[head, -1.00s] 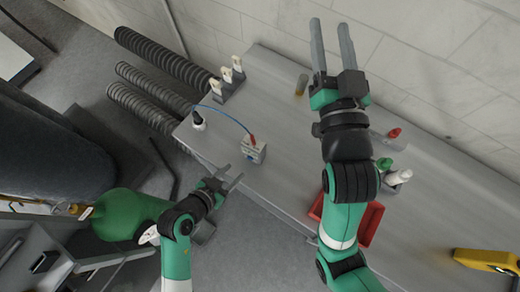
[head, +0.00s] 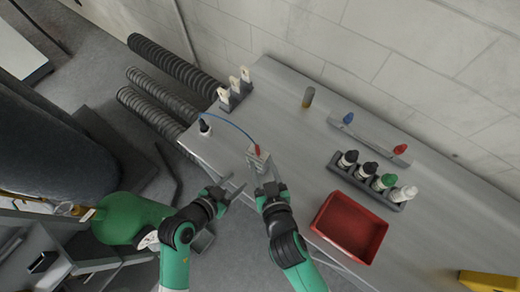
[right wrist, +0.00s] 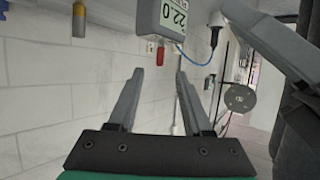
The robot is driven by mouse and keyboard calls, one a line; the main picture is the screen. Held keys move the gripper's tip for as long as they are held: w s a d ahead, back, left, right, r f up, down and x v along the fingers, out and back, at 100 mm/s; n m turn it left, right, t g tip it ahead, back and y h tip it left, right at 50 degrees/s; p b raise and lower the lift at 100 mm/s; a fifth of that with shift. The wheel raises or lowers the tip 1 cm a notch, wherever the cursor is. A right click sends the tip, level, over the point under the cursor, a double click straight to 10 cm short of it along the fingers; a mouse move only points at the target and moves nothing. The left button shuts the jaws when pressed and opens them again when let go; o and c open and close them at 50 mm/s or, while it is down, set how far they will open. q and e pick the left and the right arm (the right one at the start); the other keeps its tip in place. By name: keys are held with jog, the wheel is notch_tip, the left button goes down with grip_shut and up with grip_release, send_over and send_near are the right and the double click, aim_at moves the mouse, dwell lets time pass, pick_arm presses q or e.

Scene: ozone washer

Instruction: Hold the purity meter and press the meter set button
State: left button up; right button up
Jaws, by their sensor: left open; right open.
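The purity meter (head: 262,159), a small light grey box with a red plug on top, stands on the grey bench near its front edge. In the right wrist view the meter (right wrist: 172,14) shows a display reading about 22.0, cut off by the top edge. My right gripper (head: 263,175) is open, right at the meter's front side; whether it touches is unclear. My left gripper (head: 234,185) is open and empty, left of and below the meter, off the bench edge. A finger of it also shows in the right wrist view (right wrist: 268,40). I cannot make out the set button.
A blue cable (head: 232,124) runs from the meter to a black-topped probe (head: 204,128). A white-topped rack (head: 235,88) stands behind. A red tray (head: 349,227), a bottle rack (head: 367,188) and a yellow case (head: 487,281) lie to the right.

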aim_at(256, 146)
jog(key=x, duration=1)
jog(key=shift+w, duration=0.15)
jog(key=shift+c, duration=0.3)
grip_shut()
dwell(0.4)
pick_arm(q)
jog(key=shift+c, duration=0.2)
grip_shut()
dwell(1.6)
